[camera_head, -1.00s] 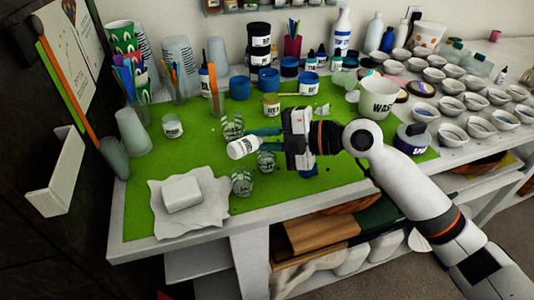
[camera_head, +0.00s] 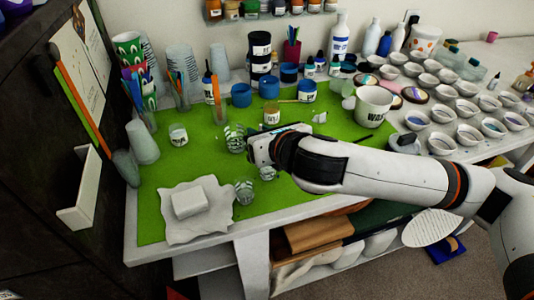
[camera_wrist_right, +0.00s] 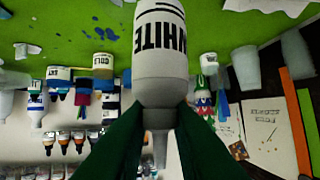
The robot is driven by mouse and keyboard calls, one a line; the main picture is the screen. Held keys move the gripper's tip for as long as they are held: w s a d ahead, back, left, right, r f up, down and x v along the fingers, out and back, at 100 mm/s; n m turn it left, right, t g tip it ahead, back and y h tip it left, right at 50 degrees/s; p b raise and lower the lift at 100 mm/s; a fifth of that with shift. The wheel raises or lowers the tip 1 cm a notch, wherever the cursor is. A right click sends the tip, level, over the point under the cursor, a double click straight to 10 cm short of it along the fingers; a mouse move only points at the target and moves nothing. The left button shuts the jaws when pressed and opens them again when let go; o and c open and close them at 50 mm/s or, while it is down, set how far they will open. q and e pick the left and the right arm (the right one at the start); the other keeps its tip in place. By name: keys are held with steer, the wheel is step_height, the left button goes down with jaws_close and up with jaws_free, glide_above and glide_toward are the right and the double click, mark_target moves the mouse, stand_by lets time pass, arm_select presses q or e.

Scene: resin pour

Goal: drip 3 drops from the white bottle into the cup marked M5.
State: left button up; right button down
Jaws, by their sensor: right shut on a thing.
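My right gripper (camera_wrist_right: 158,120) has its green fingers shut on the white bottle (camera_wrist_right: 160,48), around its neck and nozzle. The label reads "WHITE". In the head view the wrist housing covers the bottle. Small clear cups stand on the green mat (camera_head: 200,150): one (camera_head: 235,138) just left of my right wrist, one (camera_head: 244,190) in front of it, and one (camera_head: 267,173) partly hidden under it. I cannot read an M5 mark on any cup. My left gripper is not in view.
A white block (camera_head: 188,203) lies on crumpled paper at the front left. A labelled jar (camera_head: 271,114) and blue-lidded containers (camera_head: 241,95) stand behind the wrist. A white mug (camera_head: 373,106) stands right of them. Several small bowls (camera_head: 468,134) fill the right side.

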steer(key=shift+f+t, duration=0.1)
steer(key=shift+t, duration=0.2)
steer(key=shift+r+p, duration=1.05)
steer(key=shift+p, duration=0.2)
